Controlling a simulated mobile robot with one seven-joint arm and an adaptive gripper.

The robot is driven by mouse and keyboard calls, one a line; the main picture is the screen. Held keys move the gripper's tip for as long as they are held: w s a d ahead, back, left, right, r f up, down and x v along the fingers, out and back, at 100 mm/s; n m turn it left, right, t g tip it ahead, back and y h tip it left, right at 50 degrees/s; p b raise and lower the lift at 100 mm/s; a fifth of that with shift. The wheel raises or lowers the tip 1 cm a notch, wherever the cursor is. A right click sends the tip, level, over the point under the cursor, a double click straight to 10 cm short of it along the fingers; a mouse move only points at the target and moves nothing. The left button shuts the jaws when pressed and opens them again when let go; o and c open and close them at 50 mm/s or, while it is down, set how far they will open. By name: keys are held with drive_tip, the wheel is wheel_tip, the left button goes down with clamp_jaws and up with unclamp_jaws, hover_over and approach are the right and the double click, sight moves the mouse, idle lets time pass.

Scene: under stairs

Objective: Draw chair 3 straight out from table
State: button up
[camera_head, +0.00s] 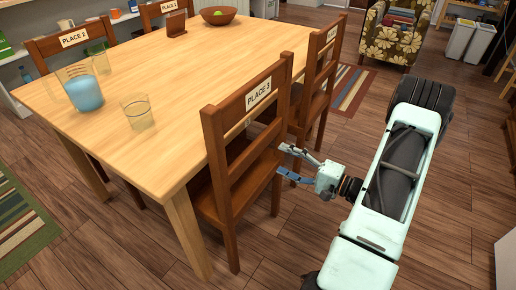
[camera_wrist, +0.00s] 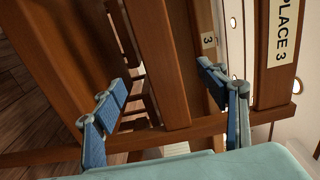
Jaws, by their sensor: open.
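Chair 3 (camera_head: 217,165) is a brown wooden chair with a white "PLACE 3" label on its top rail. It stands upright at the near right side of the light wooden table (camera_head: 185,75), its seat partly under the tabletop. My gripper (camera_head: 281,159) is at the chair's back, on the side away from the table. In the wrist view its two blue-padded fingers are spread apart, with an upright slat of chair 3 (camera_wrist: 165,60) between them in the picture. I cannot tell whether a finger touches the slat. The "PLACE 3" label also shows at the right there.
Another chair (camera_head: 318,75) stands close beyond chair 3, and labelled chairs (camera_head: 75,40) line the far side. A blue-filled pitcher (camera_head: 83,88), a glass (camera_head: 138,112) and a bowl (camera_head: 218,15) are on the table. Bare floor (camera_head: 270,235) lies right of chair 3, partly taken by my base.

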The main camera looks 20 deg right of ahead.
sight(259, 150)
drive_tip(key=b+x, duration=0.1)
drive_tip(key=x, duration=1)
drive_tip(key=shift+b, duration=0.35)
drive_tip(key=shift+c, duration=0.4)
clamp_jaws()
